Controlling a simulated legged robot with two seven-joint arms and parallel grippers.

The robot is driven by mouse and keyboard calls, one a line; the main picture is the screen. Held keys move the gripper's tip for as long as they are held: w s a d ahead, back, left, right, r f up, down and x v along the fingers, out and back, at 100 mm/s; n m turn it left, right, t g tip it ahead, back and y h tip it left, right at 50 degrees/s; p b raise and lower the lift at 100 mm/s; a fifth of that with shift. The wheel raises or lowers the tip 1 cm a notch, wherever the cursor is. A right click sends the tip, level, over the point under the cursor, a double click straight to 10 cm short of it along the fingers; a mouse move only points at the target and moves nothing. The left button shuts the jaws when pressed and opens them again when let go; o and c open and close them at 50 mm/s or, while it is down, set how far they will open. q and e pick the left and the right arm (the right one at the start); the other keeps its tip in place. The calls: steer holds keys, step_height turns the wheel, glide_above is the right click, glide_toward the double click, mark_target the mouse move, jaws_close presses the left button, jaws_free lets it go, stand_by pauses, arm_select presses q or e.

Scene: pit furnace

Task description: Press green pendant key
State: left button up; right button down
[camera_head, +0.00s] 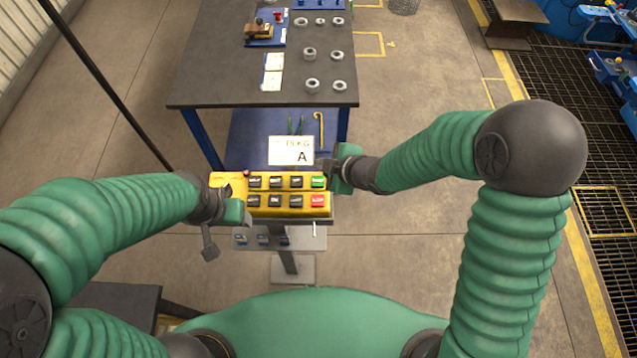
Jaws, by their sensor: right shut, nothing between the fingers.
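The yellow pendant box (271,210) stands in front of me with two rows of keys, mostly black. The green key (318,182) is at the right end of the upper row, and a red key (317,200) is directly below it. My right gripper (333,172) is shut and empty at the upper right edge of the box, close beside the green key. I cannot tell whether it touches the key. My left gripper (232,213) is at the left side of the box; its fingers are too unclear to tell if they are open.
A white sign reading "A" (290,150) stands behind the box. A dark-topped table (215,75) with several metal rings is beyond it. A grey stand (291,270) is below the box. A dark pole (105,85) slants at the left. Open floor lies right of the table.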

mark_target(320, 183)
step_height(320, 183, down, 4)
steer(key=b, duration=0.3)
steer(key=shift+s+a+f, duration=0.1)
steer(key=shift+s+f, duration=0.05)
steer(key=shift+f, duration=0.2)
steer(key=shift+a, duration=0.1)
stand_by(1.4)
steer(key=shift+f+b, duration=0.3)
steer(key=shift+b, duration=0.15)
steer(key=shift+f+b, duration=0.45)
steer(key=shift+f, duration=0.05)
stand_by(0.4)
steer(key=shift+r+p, duration=0.85)
steer(key=shift+r, duration=0.05)
